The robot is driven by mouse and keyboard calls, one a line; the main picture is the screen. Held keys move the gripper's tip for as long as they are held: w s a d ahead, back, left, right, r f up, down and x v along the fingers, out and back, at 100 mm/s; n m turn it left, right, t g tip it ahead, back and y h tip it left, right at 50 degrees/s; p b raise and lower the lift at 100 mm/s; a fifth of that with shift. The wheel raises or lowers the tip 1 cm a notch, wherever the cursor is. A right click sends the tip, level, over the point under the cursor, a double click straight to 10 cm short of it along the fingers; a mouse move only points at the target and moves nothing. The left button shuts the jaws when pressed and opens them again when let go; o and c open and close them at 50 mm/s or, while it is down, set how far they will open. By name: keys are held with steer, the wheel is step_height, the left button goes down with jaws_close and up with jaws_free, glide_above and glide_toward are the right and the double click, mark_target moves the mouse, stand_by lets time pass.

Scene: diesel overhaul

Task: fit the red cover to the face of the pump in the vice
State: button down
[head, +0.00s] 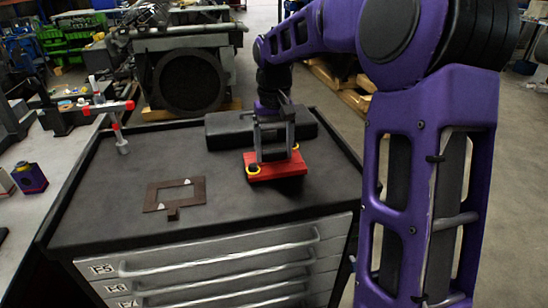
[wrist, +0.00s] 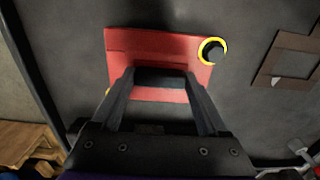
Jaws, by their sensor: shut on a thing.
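The red cover (head: 277,172) is a flat red piece with yellow-ringed black spots near its ends. It is at the right half of the black cart top; I cannot tell whether it touches the surface or hangs just above. In the wrist view the cover (wrist: 130,45) shows one yellow ring (wrist: 203,55) clearly. My gripper (head: 273,156) points down over the cover's middle and is shut on it; both fingers also show in the wrist view (wrist: 160,82). I cannot clearly make out the pump or the vice.
A brown gasket-like frame (head: 159,196) lies flat on the cart top (head: 110,215), left of the cover. A long black block (head: 225,132) lies behind the gripper. A red-and-grey clamp-like tool (head: 108,108) stands at the cart's left edge. The front of the top is clear.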

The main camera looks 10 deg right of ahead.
mark_target(273, 151)
step_height(273, 151, up, 8)
steer(key=shift+f+p, duration=0.2)
steer(key=shift+p, duration=0.3)
steer(key=shift+s+a, duration=0.1)
steer(key=shift+a, duration=0.05)
